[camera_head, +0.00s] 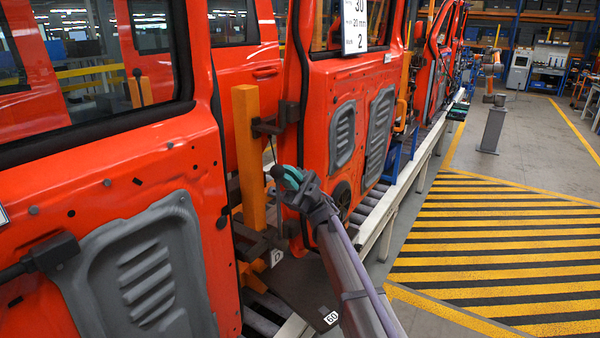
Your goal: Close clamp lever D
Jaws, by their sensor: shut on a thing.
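A white label D (277,257) sits on the dark lower clamp bracket (258,240), below my gripper. A second dark clamp bracket (272,124) is higher on the post, against the red door.
Red doors stand close on the left (110,130) and behind my gripper (340,90). A dark plate marked 60 (315,300) lies low beside my arm. A pale conveyor rail (400,185) runs back. The striped floor (500,240) on the right is clear.

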